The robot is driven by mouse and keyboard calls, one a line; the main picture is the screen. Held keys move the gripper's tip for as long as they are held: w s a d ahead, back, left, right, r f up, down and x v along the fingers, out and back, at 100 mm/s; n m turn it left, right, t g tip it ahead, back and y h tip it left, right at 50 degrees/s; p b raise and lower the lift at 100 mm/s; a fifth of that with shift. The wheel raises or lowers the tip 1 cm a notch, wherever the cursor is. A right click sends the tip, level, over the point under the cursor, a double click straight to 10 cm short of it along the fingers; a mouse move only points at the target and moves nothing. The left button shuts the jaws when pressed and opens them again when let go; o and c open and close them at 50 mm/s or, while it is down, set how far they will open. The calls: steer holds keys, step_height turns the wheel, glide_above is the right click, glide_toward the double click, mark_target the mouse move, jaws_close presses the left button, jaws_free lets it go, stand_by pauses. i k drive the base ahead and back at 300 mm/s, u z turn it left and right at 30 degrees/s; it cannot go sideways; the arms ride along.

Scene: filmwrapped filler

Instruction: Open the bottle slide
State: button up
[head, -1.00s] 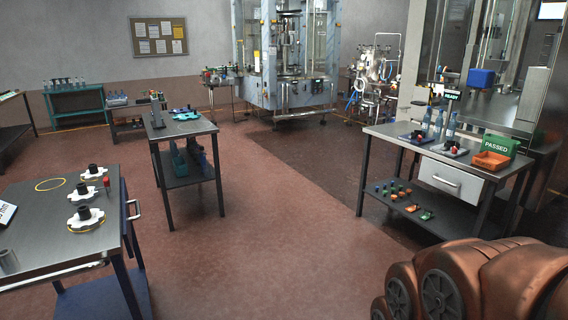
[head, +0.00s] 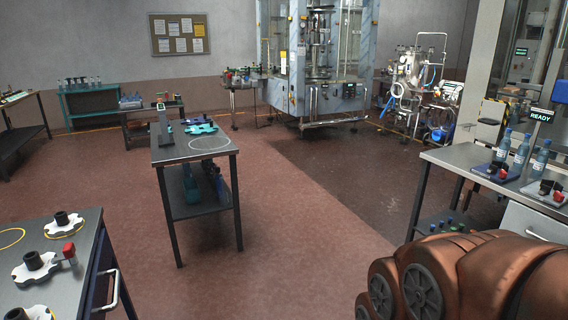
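I cannot tell for sure which part is the bottle slide. A large glass-walled filling machine (head: 318,60) stands at the back centre, with a grey-blue frame. A small side table (head: 243,83) with bottles and small items adjoins its left side. Several blue bottles (head: 520,152) stand on the right bench, behind small red and black parts. A white drawer (head: 522,222) with a bar handle sits under that bench and looks shut. My copper arm links fill the lower right. My gripper is outside the view.
A narrow table (head: 196,149) stands mid-left, and a steel bench (head: 75,292) with black-knobbed white parts is at the near left. A wheeled pump unit (head: 410,85) is right of the machine.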

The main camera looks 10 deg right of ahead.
mark_target(492, 112)
steer(key=i, duration=1.8)
steer(key=z, duration=0.15)
steer(key=i, duration=1.85)
steer(key=z, duration=1)
steer(key=i, duration=2)
steer(key=z, duration=1.05)
steer(key=i, duration=0.95)
steer(key=z, duration=0.3)
